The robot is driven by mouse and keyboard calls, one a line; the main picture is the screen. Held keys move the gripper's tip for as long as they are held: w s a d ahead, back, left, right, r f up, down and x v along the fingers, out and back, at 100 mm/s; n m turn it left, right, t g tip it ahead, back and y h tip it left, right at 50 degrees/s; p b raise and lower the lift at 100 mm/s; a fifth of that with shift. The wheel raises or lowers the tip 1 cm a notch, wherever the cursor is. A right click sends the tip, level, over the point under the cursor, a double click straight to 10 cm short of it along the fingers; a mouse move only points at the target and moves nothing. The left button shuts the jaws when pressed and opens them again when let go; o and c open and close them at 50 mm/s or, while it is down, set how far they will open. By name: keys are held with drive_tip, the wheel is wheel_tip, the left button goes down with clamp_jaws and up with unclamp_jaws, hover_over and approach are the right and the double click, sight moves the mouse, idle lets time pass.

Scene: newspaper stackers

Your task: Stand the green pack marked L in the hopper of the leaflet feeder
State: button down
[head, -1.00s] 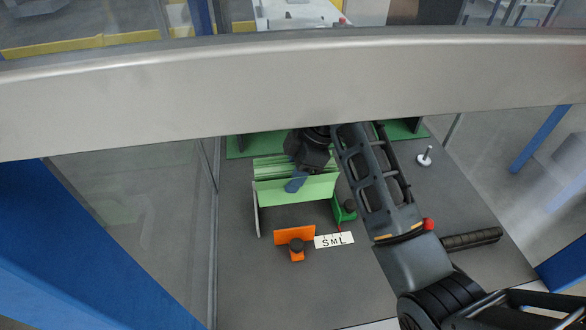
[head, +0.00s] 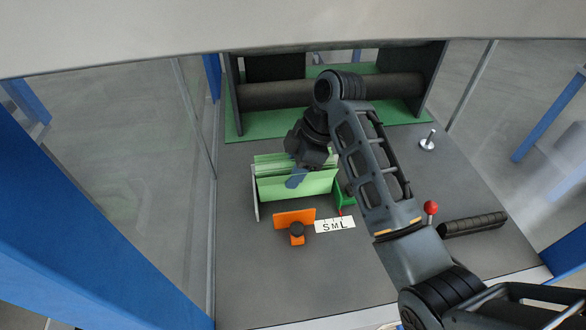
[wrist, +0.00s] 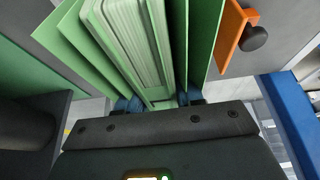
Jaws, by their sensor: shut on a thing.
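The green pack (wrist: 146,45), a light green stack of sheets, stands between my two blue fingertips in the wrist view. My gripper (wrist: 160,103) is shut on it at its near end. Thin light green panels (wrist: 205,40) stand on both sides of the pack. In the head view my gripper (head: 297,180) reaches down into the leaflet feeder's hopper, behind its light green front panel (head: 300,188). The pack's lower edge is hidden there, so I cannot tell whether it touches the hopper floor. No L mark on the pack is visible.
An orange block with a black knob (head: 296,219) and a white S M L scale (head: 335,225) sit in front of the hopper. A dark roller (head: 275,95) lies behind. A red-knobbed lever (head: 431,208) and a black ribbed bar (head: 470,222) are at right.

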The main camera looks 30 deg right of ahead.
drive_tip(key=shift+f, duration=0.5)
drive_tip(key=c, duration=0.6)
unclamp_jaws()
drive_tip(key=shift+c, duration=0.2)
drive_tip(key=p+v, duration=0.1)
drive_tip(key=v, duration=0.5)
drive_tip(key=shift+d+r, duration=0.1)
drive_tip(key=shift+r, duration=0.3)
drive_tip(key=shift+s+d+r+p, duration=0.1)
drive_tip(key=shift+d+r+p, duration=0.15)
drive_tip(key=shift+r+p, duration=0.2)
